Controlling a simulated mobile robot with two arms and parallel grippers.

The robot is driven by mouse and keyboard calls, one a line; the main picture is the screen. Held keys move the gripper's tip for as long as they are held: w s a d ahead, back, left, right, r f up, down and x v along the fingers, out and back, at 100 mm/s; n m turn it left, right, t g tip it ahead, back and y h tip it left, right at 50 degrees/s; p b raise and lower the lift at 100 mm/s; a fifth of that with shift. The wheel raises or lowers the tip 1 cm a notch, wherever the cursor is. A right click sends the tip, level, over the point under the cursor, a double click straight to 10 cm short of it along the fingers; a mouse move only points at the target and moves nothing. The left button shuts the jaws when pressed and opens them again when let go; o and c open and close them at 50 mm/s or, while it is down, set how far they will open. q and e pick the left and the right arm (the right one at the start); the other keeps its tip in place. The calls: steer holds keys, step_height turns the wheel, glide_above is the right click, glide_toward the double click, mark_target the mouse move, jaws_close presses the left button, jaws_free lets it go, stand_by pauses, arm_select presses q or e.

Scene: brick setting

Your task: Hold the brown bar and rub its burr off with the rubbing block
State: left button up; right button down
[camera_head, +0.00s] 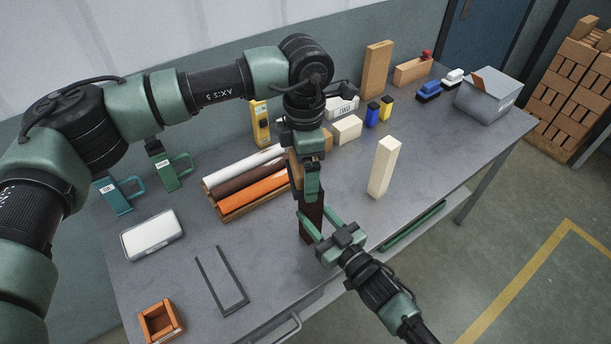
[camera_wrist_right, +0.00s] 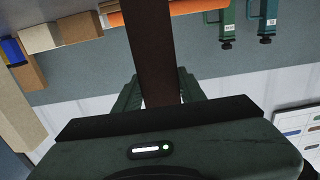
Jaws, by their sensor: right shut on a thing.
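The dark brown bar (camera_head: 312,222) stands roughly upright near the table's front edge. My right gripper (camera_head: 325,238) is shut around its lower part. In the right wrist view the bar (camera_wrist_right: 150,50) rises between the two green fingers (camera_wrist_right: 160,92). My left gripper (camera_head: 304,180) points down from above at the bar's upper end. A tan block (camera_head: 295,172), which looks like the rubbing block, is between its fingers, close against the bar. Whether block and bar touch is unclear. The burr cannot be made out; the bar's top is hidden by the left gripper.
A wooden tray (camera_head: 227,216) with white, brown and orange rolls lies left of the bar. A cream block (camera_head: 383,167) stands to the right. A white case (camera_head: 152,235), a dark outline (camera_head: 222,280) and a small open box (camera_head: 160,321) lie left. Several blocks stand behind.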

arm_select(q)
steer(key=shift+r, duration=1.9)
arm_select(e)
steer(key=c, duration=0.8)
jaws_free()
steer(key=shift+o, duration=0.2)
steer(key=v, duration=1.2)
steer(key=shift+w, duration=0.1)
